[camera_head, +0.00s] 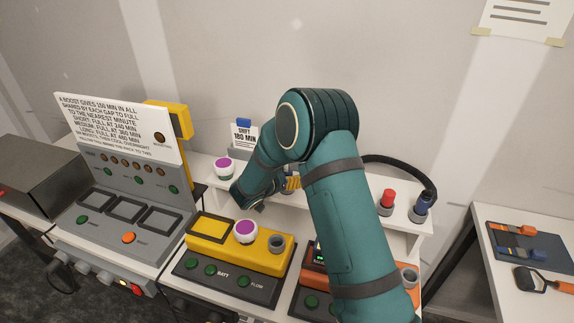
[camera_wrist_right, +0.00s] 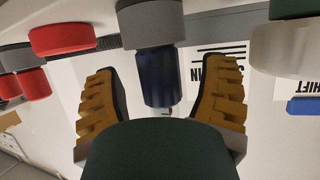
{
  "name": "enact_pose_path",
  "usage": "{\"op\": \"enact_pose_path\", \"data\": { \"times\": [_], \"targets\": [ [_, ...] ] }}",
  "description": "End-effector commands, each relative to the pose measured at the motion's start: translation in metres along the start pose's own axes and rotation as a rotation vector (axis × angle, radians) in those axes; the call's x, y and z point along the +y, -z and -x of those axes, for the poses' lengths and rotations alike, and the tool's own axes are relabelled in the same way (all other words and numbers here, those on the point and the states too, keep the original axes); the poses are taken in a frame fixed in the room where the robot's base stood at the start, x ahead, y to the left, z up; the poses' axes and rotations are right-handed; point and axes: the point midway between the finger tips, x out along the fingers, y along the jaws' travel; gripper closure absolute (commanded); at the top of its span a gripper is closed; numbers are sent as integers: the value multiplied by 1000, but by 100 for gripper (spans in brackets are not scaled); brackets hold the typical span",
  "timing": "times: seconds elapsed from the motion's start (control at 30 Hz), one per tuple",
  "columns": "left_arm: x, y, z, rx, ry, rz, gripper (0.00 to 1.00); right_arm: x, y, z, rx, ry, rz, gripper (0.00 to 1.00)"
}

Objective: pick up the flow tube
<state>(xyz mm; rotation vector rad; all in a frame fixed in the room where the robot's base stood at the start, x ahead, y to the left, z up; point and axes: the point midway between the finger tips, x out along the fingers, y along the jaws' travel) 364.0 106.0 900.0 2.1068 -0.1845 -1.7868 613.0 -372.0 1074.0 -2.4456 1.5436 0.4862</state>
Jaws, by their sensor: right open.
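My right gripper (camera_head: 291,183) is at the white shelf in the head view, partly hidden by my own arm. In the right wrist view, its two ribbed yellow fingers (camera_wrist_right: 160,90) are open. A dark blue cylinder with a grey end (camera_wrist_right: 160,78) shows between the fingertips; it may be the flow tube, but no label confirms this. Contact between it and the fingers cannot be made out. In the head view my arm hides most of that spot. My left gripper is not in view.
A white jar with a purple top (camera_head: 223,168) stands left on the shelf. A red-topped item (camera_head: 387,202) and a blue fitting with a black hose (camera_head: 422,206) stand right. A yellow unit (camera_head: 258,258) with a purple-topped jar and a grey socket sits in front.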

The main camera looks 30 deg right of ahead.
Motion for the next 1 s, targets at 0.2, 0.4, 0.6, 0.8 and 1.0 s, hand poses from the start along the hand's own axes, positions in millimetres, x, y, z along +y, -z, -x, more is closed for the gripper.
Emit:
{"op": "enact_pose_path", "data": {
  "times": [0.2,0.4,0.6,0.8,1.0],
  "targets": [
    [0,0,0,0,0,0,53,0,-1,-3,0,0,0,28],
    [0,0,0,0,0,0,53,0,-1,-3,0,0,0,83],
    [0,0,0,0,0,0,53,0,-1,-3,0,0,0,100],
    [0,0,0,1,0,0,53,0,0,-3,0,0,0,100],
    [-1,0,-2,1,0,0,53,-1,14,2,2,1,-4,100]
  ]
}}
